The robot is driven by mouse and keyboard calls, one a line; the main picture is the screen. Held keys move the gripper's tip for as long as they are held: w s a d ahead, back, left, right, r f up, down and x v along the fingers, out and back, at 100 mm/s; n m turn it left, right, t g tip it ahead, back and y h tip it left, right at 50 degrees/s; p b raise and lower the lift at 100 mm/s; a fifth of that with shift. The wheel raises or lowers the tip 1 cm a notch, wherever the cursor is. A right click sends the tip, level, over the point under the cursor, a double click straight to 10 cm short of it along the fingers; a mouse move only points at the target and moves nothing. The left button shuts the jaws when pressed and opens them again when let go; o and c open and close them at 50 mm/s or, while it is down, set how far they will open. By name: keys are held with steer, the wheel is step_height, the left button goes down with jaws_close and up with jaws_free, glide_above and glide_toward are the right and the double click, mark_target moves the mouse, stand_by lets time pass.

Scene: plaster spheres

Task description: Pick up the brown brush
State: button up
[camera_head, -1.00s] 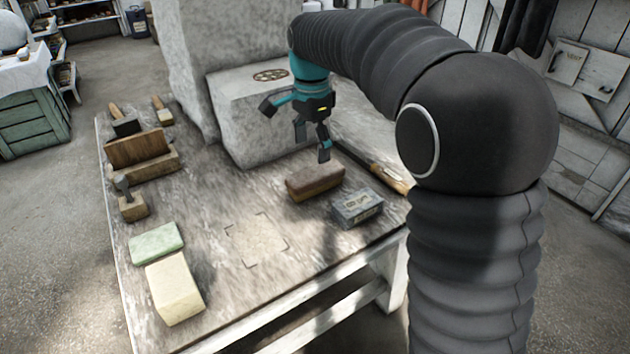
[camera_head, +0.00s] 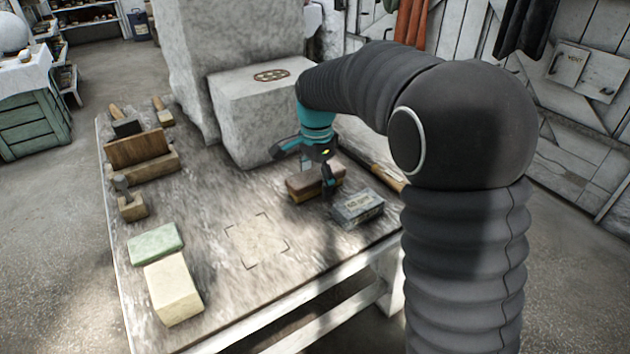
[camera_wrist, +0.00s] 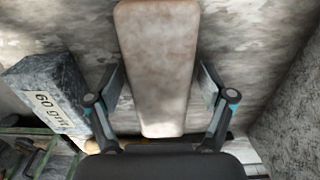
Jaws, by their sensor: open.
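The brown brush (camera_head: 308,185) is a brown block lying on the worktable (camera_head: 213,270), in front of the grey stone block. My gripper (camera_head: 308,178) is low over it, pointing down, with its fingers around the brush's sides. In the wrist view the brush (camera_wrist: 158,65) runs lengthwise between the two open fingers of my gripper (camera_wrist: 163,90). A gap shows on each side, so the fingers look apart from it.
A grey "60 grit" block (camera_head: 357,208) sits close to the right of the brush; the wrist view shows it (camera_wrist: 45,95) beside a finger. A large stone block (camera_head: 255,115) stands behind. Green (camera_head: 155,243) and cream (camera_head: 172,288) blocks lie at front left. The marked table middle is clear.

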mark_target(316, 173)
steer(key=c, duration=1.5)
steer(key=shift+o, duration=0.2)
steer(key=shift+r, duration=0.2)
steer(key=shift+r, duration=0.6)
step_height(316, 173, up, 3)
steer(key=shift+f, duration=0.1)
steer(key=s+d+r, duration=0.3)
steer(key=d+r, duration=0.3)
steer(key=d, duration=0.5)
steer(key=shift+d+r, duration=0.15)
steer(key=shift+r, duration=0.2)
